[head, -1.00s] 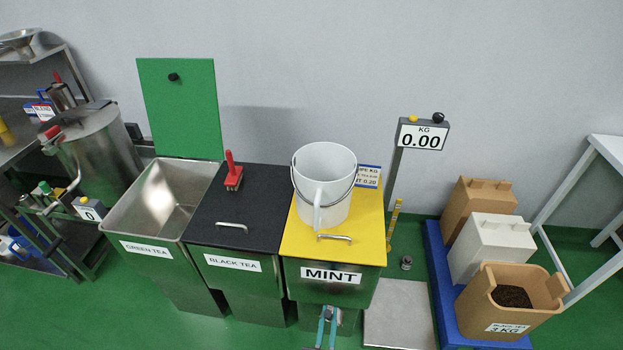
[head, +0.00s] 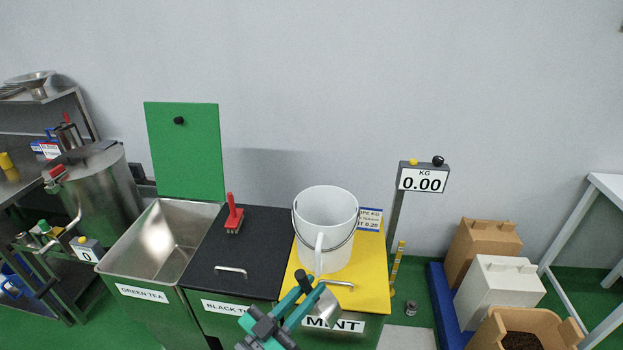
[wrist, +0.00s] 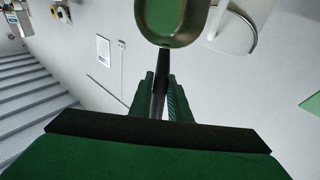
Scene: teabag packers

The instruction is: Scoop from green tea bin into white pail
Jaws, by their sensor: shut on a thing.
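The green tea bin (head: 128,262) stands at left with its green lid (head: 185,160) raised. Its visible inside is bare steel, and I see no tea in it. The white pail (head: 326,235) stands upright on the yellow mint lid (head: 372,282), handle toward me. My gripper (head: 296,307) is shut on a metal scoop (head: 327,307) by its dark handle, in front of the mint bin and below the pail in the picture. In the wrist view the scoop (wrist: 168,22) shows beyond the fingers, its bowl looking empty, with part of the pail (wrist: 232,30) to its right.
The closed black tea bin (head: 235,255) lies between green tea and mint, with a red-handled brush (head: 233,215) on its lid. A scale display (head: 422,180) reads 0.00. Cartons (head: 498,287) stand at right. A steel drum (head: 98,190) stands left of the green tea bin.

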